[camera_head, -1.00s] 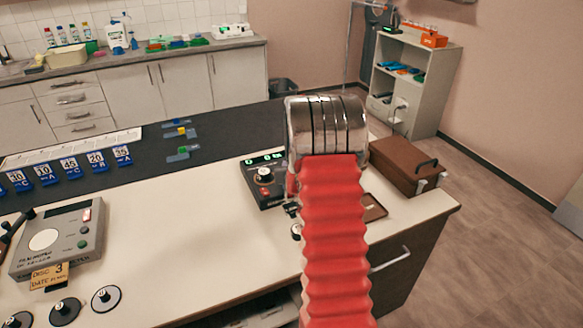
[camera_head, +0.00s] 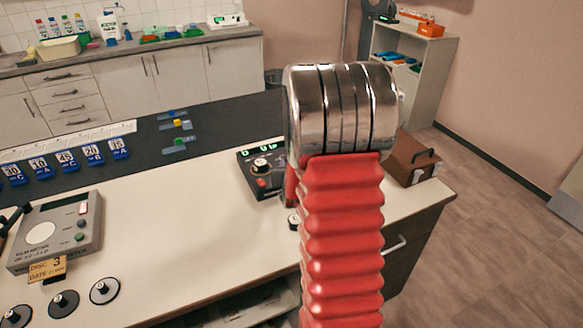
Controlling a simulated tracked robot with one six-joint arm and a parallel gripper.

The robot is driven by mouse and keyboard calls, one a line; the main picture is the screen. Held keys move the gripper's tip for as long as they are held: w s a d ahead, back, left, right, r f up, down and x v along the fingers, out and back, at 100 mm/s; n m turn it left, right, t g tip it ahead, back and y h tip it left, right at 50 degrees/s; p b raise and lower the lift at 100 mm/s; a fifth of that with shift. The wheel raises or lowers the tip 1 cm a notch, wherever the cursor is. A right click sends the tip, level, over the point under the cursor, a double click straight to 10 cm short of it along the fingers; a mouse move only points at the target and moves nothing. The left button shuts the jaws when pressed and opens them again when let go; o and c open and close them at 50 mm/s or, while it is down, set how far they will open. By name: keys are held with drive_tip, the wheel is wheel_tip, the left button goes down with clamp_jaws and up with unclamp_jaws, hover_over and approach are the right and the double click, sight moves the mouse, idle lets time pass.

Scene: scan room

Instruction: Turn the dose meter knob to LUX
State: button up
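A black meter box (camera_head: 247,158) with a lit green display stands on the white worktop, just left of my arm. I take it to be the dose meter. A pale round knob (camera_head: 260,164) sits on its face below the display, with a small red button under it. The lettering around the knob is too small to read, so its setting cannot be told. My arm, with red bellows and a bright metal end, rises in front and covers the box's right edge. No fingers of my gripper show, so whether they touch the box cannot be told.
A grey meter (camera_head: 60,233) and several dark discs, one of them a disc (camera_head: 104,291) on the right, stand at the left. Blue numbered tags (camera_head: 92,154) line the dark strip. A brown case (camera_head: 412,160) is right of my arm. Open worktop lies between the meters.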

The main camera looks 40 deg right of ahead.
drive_tip(key=shift+v, duration=1.4)
drive_tip(key=shift+a, duration=0.1)
drive_tip(key=shift+w+a+r, duration=0.15)
drive_tip(key=shift+a+r, duration=0.05)
drive_tip(key=shift+a, duration=0.1)
drive_tip(key=s+a+r+n+g+y, duration=0.1)
drive_tip(key=a+r+y, duration=0.15)
drive_tip(key=a, duration=0.45)
drive_tip(key=s+a+r+n+y, duration=0.1)
drive_tip(key=s+a+r, duration=0.15)
drive_tip(key=a, duration=0.45)
drive_tip(key=s+a+r+n+g+y, duration=0.1)
drive_tip(key=a+r+n+y, duration=0.1)
drive_tip(key=a+r, duration=0.35)
drive_tip(key=s+a+r+n+g+y, duration=0.2)
drive_tip(key=s+a+n+g, duration=0.1)
drive_tip(key=s+a, duration=1.2)
drive_tip(key=s, duration=0.3)
drive_tip(key=shift+s+a, duration=0.25)
drive_tip(key=shift+s, duration=0.15)
